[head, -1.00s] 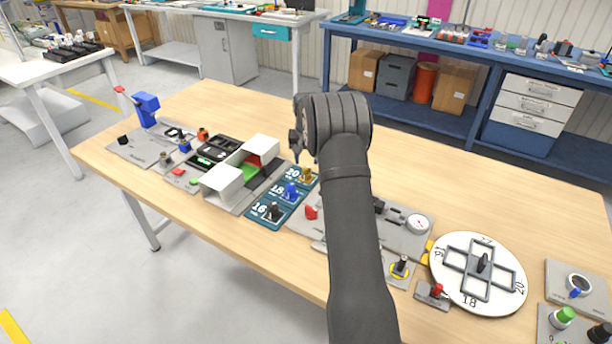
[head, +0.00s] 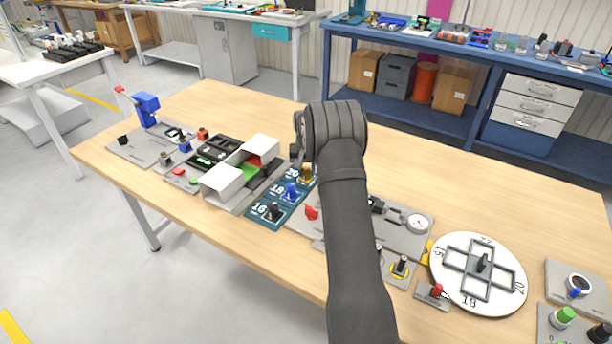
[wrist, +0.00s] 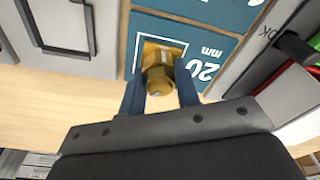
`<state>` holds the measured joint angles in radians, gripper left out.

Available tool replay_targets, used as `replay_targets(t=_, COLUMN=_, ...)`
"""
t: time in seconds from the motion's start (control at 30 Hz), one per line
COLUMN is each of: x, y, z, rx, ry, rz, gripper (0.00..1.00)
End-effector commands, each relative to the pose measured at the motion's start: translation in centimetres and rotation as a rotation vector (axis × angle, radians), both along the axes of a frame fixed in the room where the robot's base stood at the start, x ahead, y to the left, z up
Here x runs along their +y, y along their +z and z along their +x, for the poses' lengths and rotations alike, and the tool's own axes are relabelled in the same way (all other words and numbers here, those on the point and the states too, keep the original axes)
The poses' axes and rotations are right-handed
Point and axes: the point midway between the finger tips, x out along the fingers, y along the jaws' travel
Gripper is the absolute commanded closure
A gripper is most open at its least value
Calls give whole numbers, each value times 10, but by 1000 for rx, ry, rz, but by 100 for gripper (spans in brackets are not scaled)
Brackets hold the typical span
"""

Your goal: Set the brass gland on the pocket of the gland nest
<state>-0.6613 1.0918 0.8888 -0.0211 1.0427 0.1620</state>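The brass gland (head: 306,175) stands on the 20 mm square of the teal size board (head: 263,222). In the wrist view the gland (wrist: 158,78) shows close up, between the two blue fingers of my gripper (wrist: 160,90). The fingers straddle it, with a small gap visible on the left side; the right finger is very near it. My gripper looks open, low over the board. I cannot make out which fixture is the gland nest; my arm hides part of the table.
A blue gland (head: 291,191) and a black gland (head: 273,211) stand on the same board. A white open box (head: 221,183) is to its left. A grey plate with a dial gauge (head: 418,223) and a round white disc (head: 478,273) lie to the right. The table behind is clear.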

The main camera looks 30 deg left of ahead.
Motion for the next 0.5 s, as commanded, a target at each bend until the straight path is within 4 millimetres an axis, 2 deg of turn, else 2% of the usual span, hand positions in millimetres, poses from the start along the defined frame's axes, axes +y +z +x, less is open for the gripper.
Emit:
replay_targets(t=0.17, x=0, y=4, z=0, rx=-2, ry=0, rz=1, gripper=93)
replay_targets(t=0.5, x=0, y=52, z=0, rx=-2, ry=0, rz=2, gripper=93)
